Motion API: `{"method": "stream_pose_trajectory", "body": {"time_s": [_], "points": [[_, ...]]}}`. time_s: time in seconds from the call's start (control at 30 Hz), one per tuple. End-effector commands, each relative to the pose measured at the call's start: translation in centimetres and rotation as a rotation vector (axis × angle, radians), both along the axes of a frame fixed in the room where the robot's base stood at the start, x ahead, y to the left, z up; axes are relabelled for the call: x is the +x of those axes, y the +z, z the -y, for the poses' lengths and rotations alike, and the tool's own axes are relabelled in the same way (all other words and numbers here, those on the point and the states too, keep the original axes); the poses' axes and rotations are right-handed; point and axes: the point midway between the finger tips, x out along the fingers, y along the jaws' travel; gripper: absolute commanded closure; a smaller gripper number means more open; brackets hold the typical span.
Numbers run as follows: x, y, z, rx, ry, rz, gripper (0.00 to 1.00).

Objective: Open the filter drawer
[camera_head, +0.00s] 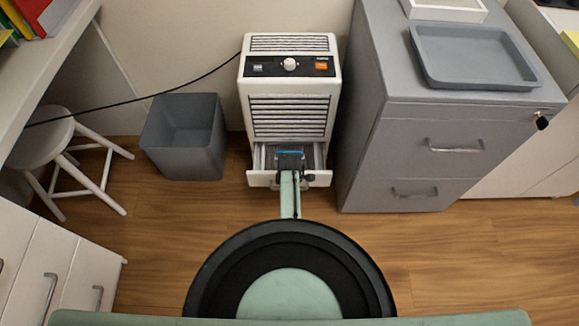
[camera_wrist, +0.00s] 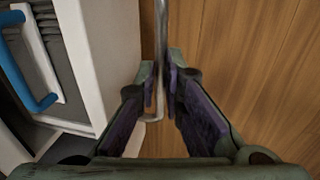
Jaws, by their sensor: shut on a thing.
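A white appliance (camera_head: 289,95) with a slatted front stands against the wall. Its filter drawer (camera_head: 318,178) at the bottom is pulled partway out, and its inside shows from above. A filter with a blue handle (camera_wrist: 28,75) lies inside the drawer; the blue also shows in the head view. My gripper (camera_wrist: 162,90) is shut on the thin metal drawer handle (camera_wrist: 161,35) in front of the white drawer front (camera_wrist: 112,60). In the head view my gripper (camera_head: 290,163) covers the middle of the drawer and hides the handle.
A grey cabinet (camera_head: 430,160) stands close on the right, with a grey tray (camera_head: 475,58) on top. A grey bin (camera_head: 184,140) and a white stool (camera_head: 45,140) stand to the left. A black cable (camera_head: 150,97) runs left from the appliance. Wooden floor (camera_head: 440,250) in front is clear.

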Motion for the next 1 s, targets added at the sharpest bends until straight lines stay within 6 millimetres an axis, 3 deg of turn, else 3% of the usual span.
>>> {"method": "stream_pose_trajectory", "body": {"time_s": [0.2, 0.4, 0.6, 0.97, 1.0], "points": [[-4.4, 0.5, 0.0, 0.0, -0.001, -0.004, 1.0], [-6.8, 0.3, 0.0, 0.0, 0.0, -0.002, 1.0], [-7.8, 0.1, 0.0, 0.0, 0.0, 0.0, 1.0], [-8.0, 0.0, 0.0, 0.0, 0.0, 0.0, 1.0], [-8.0, 0.0, 0.0, 0.0, 0.0, 0.0, 0.9]]}}
